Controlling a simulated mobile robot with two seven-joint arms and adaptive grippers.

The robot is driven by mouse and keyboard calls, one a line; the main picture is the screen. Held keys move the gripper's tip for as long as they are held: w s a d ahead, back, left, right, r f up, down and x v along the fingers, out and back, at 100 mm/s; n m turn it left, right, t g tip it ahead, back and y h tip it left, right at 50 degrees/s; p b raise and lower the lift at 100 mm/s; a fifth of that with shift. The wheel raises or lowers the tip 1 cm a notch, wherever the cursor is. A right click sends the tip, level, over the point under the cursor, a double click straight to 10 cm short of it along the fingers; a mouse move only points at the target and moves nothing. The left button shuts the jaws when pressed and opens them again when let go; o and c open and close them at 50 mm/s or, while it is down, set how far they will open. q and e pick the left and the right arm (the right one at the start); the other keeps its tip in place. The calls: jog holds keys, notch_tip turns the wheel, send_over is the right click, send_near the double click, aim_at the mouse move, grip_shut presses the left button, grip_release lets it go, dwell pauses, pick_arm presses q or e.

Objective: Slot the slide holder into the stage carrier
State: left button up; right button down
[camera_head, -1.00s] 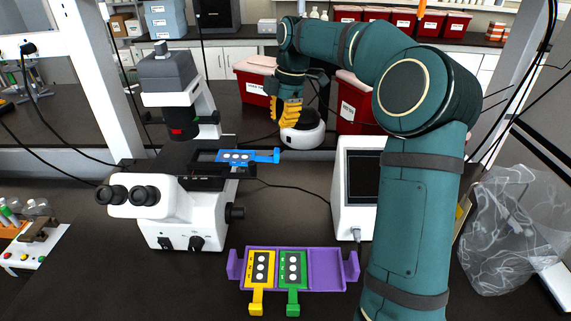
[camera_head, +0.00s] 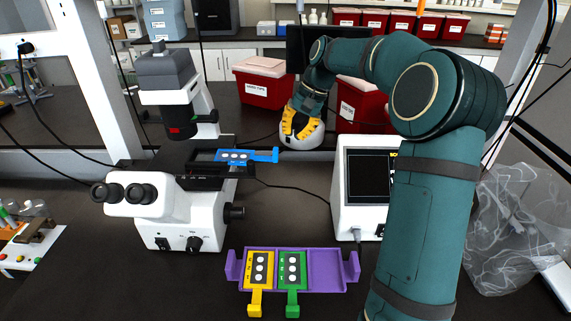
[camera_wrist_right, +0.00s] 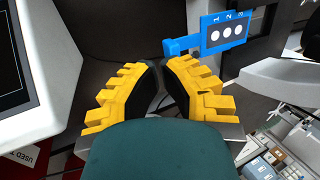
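The blue slide holder (camera_head: 232,156), with white round spots on a dark slide, lies at the dark stage carrier (camera_head: 183,158) of the microscope. Its handle points right. I cannot tell whether it is fully seated. The holder (camera_wrist_right: 225,32) also shows at the upper right in the right wrist view. My right gripper (camera_head: 300,124) has yellow fingers with a narrow gap between them. It is empty, beyond and right of the holder's handle, and apart from it. The gripper (camera_wrist_right: 160,72) in the right wrist view has nothing between its black pads. My left gripper is not in view.
A purple rack (camera_head: 325,270) in front holds a yellow holder (camera_head: 255,285) and a green holder (camera_head: 293,283). A white device with a screen (camera_head: 352,205) stands right of the microscope (camera_head: 190,215). A white round device (camera_head: 308,140) stands behind my right gripper.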

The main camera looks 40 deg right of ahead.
aim_at(264, 160)
notch_tip(264, 160, down, 11)
jog(key=w+a+m+t+y+b, duration=0.1)
jog(key=w+m+b, duration=0.1)
jog(key=m, duration=1.6)
jog(key=shift+a+r+t+b, duration=0.15)
jog(key=shift+r+t+b, duration=0.05)
jog(key=shift+t+b, duration=0.2)
jog(key=w+a+p, duration=0.4)
jog(key=shift+a+r, duration=0.2)
jog(key=shift+a, duration=0.2)
jog(key=shift+w+a+f, duration=0.15)
jog(key=shift+a+f, duration=0.05)
jog(key=shift+r, duration=0.1)
